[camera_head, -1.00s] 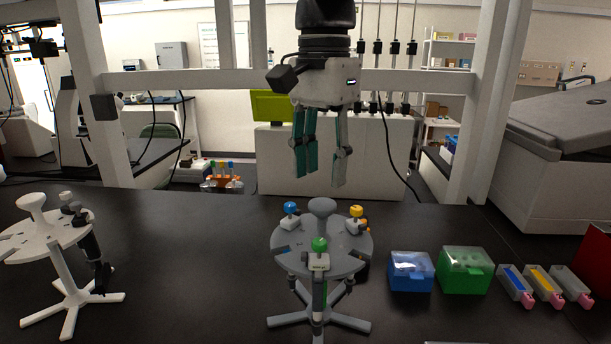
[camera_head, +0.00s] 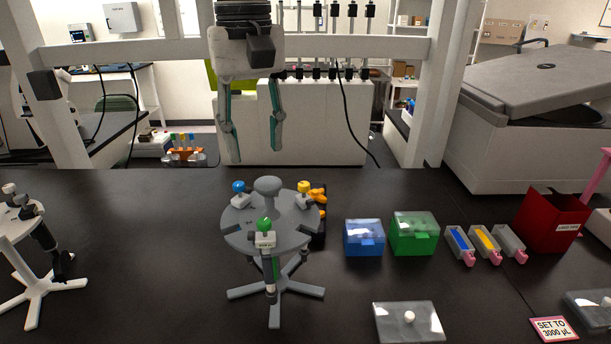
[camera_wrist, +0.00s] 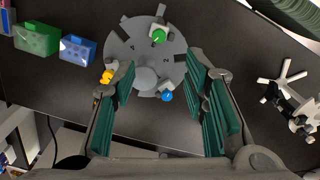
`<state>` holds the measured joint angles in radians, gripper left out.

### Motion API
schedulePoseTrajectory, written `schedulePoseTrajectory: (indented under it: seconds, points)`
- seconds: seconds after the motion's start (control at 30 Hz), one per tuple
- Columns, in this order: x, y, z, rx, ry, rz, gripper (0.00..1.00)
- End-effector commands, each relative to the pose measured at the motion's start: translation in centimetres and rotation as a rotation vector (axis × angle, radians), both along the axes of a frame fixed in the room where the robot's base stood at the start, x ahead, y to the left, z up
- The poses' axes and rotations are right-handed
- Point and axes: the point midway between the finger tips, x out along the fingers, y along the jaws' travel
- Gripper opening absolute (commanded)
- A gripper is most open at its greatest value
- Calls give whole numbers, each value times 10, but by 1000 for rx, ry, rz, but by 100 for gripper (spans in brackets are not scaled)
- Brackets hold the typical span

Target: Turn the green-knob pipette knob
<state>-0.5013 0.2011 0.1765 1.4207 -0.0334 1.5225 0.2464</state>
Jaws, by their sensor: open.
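The green-knob pipette (camera_head: 265,226) hangs upright at the front of a grey round pipette stand (camera_head: 237,240); its green knob also shows in the wrist view (camera_wrist: 158,35). A blue-knob pipette (camera_head: 239,187) and a yellow-knob pipette (camera_head: 304,187) hang on the same stand. My gripper (camera_head: 257,155) is open and empty, above and behind the stand, with its fingers pointing down. In the wrist view the gripper (camera_wrist: 160,95) has its fingers spread, with the stand's centre knob and the blue knob showing between them. The green knob lies beyond the fingertips, apart from them.
A blue box (camera_head: 363,238) and a green box (camera_head: 414,234) stand right of the stand. Reservoirs (camera_head: 484,243), a red bin (camera_head: 548,220) and a "SET TO 3000 µL" card (camera_head: 554,329) lie further right. A white stand (camera_head: 40,285) is at left. A clear-lidded box (camera_head: 408,322) is in front.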

Motion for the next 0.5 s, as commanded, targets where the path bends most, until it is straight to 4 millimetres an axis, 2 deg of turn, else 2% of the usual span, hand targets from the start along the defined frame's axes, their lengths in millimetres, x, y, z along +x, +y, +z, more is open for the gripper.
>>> schedulePoseTrajectory:
  seconds: [0.13, 0.23, 0.5]
  points:
    - [-3, 7, -3, -2, 0, 57, 41]
    - [-3, 6, -13, -4, 1, 57, 41]
    - [-4, 6, -62, -5, 3, 55, 41]
